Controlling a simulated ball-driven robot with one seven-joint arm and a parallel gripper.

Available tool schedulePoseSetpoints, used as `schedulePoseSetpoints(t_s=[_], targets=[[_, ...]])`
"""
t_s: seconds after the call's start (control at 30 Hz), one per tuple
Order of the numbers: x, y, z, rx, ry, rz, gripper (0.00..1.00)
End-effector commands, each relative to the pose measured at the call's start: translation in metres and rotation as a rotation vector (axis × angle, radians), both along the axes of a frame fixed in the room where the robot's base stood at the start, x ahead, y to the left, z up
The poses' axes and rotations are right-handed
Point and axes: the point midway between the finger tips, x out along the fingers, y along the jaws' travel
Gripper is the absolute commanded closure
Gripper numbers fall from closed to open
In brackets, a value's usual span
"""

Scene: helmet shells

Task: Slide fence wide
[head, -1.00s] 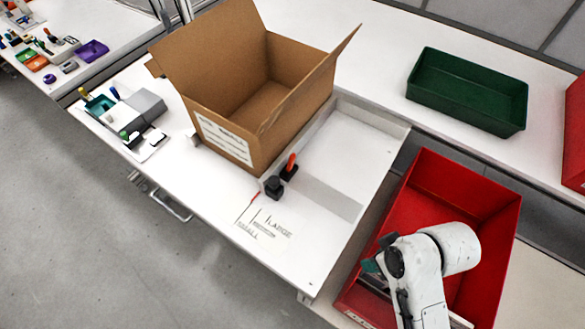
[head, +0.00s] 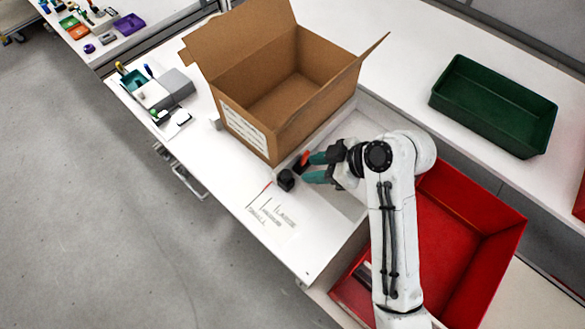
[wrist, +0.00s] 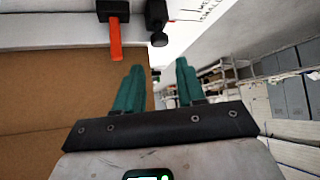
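The fence is a white bar across the top of the wrist view (wrist: 50,32). It carries an orange-red lever (wrist: 115,40) with a black mount and a black knob (wrist: 157,18). In the head view the lever (head: 304,160) and the knob (head: 286,180) sit at the box's near right corner; my arm hides much of the fence. My gripper (head: 306,168) has teal fingers spread apart, empty, close to the lever. In the wrist view, my gripper (wrist: 158,68) points toward the lever and knob, with a visible gap. Printed size marks (head: 272,215) lie on the bench.
An open cardboard box (head: 240,120) stands left of the fence. A red bin (head: 470,225) lies below my arm, and a green tray (head: 495,105) is on the back bench. Small tools and a grey block (head: 174,85) lie at left.

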Motion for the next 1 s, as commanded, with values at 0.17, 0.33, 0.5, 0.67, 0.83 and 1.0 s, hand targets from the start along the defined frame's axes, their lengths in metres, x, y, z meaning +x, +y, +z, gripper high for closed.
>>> schedulePoseSetpoints(t_s=[0.17,0.33,0.5,0.67,0.83,1.0], targets=[[0.005,0.023,-0.023,-0.002,0.004,0.002,0.61],[0.01,0.043,-0.044,-0.002,0.004,0.001,0.61],[0.014,0.055,-0.058,-0.002,0.003,0.001,0.61],[0.016,0.06,-0.063,-0.003,0.001,-0.001,0.61],[0.016,0.061,-0.064,-0.003,0.001,-0.001,0.61],[0.016,0.061,-0.064,-0.003,0.001,-0.002,0.69]])
